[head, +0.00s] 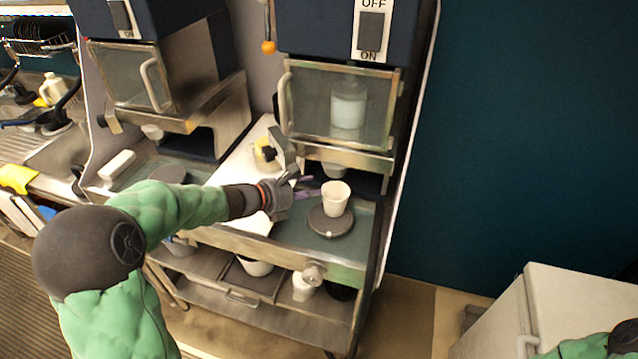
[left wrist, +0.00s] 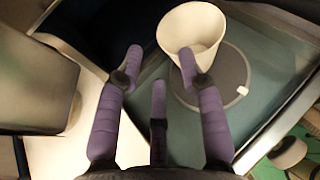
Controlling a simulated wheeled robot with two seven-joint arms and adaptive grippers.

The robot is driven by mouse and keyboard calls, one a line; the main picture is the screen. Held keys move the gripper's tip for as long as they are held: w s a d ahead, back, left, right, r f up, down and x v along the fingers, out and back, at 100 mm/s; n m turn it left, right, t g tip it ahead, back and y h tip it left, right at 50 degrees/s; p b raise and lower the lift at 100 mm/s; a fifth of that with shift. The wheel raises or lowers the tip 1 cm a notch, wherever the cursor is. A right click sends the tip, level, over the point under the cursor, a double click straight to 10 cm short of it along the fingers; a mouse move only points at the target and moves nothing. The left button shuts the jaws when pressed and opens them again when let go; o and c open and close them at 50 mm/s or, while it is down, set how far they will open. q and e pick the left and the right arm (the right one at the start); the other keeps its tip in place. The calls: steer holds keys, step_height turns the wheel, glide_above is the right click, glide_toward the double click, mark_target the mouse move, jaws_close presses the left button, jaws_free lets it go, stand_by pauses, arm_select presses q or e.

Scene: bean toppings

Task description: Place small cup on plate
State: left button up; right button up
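The small white cup (head: 336,196) stands upright on the dark round plate (head: 331,224), towards its back part, on the right machine's counter. In the left wrist view the cup (left wrist: 190,28) is at the top, over the upper left part of the plate (left wrist: 232,78). My left gripper (head: 304,187) is just left of the cup. Its purple fingers (left wrist: 160,58) are spread with nothing between them. One fingertip overlaps the cup's near side in the wrist view; I cannot tell whether it touches. My right gripper is out of view; only a green sleeve (head: 592,349) shows.
The right machine (head: 340,105) rises behind the cup, with a spout above. A second machine (head: 165,80) stands left. White cups (head: 303,287) sit on the shelf below. A white cabinet (head: 520,315) is at lower right. The counter right of the plate is clear.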

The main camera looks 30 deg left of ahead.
arm_select(q)
steer(key=shift+p+v, duration=0.45)
steer(key=shift+v, duration=2.3)
